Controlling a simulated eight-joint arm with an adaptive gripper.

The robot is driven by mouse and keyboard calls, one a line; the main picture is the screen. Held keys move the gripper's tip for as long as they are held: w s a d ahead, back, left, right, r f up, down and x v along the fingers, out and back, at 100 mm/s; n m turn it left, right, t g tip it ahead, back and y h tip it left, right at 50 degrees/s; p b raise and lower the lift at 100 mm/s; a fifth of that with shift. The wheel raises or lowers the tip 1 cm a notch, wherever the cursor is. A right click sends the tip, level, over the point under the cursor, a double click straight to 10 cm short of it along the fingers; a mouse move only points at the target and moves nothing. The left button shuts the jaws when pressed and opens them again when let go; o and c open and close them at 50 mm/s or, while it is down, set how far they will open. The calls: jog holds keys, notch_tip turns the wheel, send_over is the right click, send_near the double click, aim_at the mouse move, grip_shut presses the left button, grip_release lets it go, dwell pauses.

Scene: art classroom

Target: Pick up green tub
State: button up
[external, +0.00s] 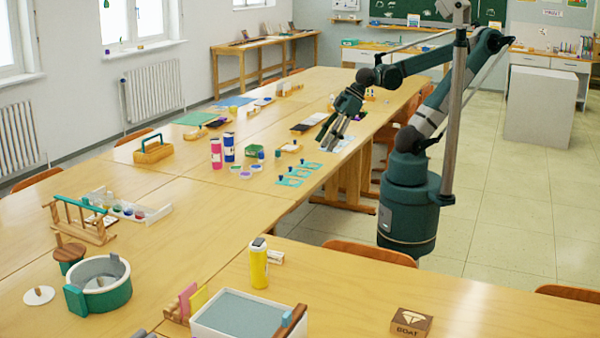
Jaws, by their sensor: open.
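My gripper (327,141) hangs over the right edge of the long table, pointing down and to the left, its dark fingers apart and empty. A small green tub-like container (254,151) stands on the table to the left of my gripper, apart from it. It is too small to make out in detail. A much larger round tub (112,300), green outside with a pale rim, stands at the front left, far from my gripper. I cannot tell from this view which of the two is the named green tub.
Pink (216,154) and blue (229,148) bottles stand left of the small container. Teal cards (298,173) with small dark pieces lie in front of my gripper. A yellow bottle (259,265) and a tray (205,320) are on the near table. Bare tabletop lies around (190,225).

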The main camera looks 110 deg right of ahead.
jog(key=shift+o, duration=0.6)
jog(key=o, duration=0.3)
jog(key=shift+o, duration=0.2)
